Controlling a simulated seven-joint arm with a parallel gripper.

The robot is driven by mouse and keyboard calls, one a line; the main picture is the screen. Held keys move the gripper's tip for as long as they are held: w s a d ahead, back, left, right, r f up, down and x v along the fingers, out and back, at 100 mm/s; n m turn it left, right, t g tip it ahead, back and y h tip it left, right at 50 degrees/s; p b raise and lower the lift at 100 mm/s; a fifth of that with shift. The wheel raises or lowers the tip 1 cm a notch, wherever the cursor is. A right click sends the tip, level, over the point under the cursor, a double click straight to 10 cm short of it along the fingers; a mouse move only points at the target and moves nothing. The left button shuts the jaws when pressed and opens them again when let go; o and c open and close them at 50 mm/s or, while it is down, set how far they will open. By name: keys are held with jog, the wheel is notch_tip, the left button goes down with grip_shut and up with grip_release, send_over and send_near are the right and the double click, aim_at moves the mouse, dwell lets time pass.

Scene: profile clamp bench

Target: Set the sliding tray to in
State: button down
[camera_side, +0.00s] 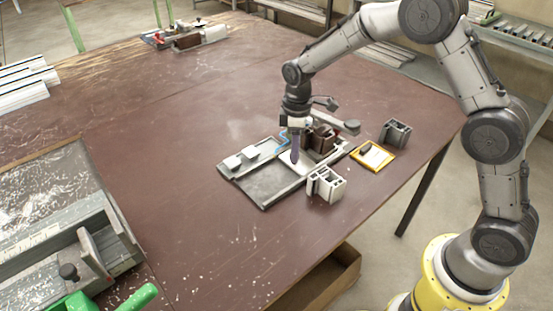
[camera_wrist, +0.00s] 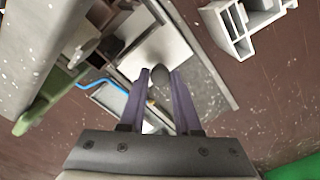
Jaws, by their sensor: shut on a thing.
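The sliding tray (camera_side: 286,160) is a pale flat plate lying in the grey clamp fixture (camera_side: 265,204) on the brown bench. In the side view it shows beside my fingers, near the middle of the fixture. In the wrist view the tray (camera_wrist: 150,42) carries a dark rounded knob (camera_wrist: 159,76). My gripper (camera_side: 295,162) points down at the tray. In the wrist view its two purple fingers (camera_wrist: 160,82) are shut on the knob, one on each side. My gripper hides part of the tray in the side view.
A brown block and grey clamp arm stand in the fixture behind my gripper. A light profile piece (camera_side: 326,185) stands at its front right, a darker one (camera_side: 396,133) farther back. A yellow-edged plate (camera_side: 372,155) lies between them.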

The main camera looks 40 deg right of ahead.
jog(key=shift+d, duration=0.4)
jog(key=c, duration=0.6)
grip_release()
notch_tip(320, 180, up, 14)
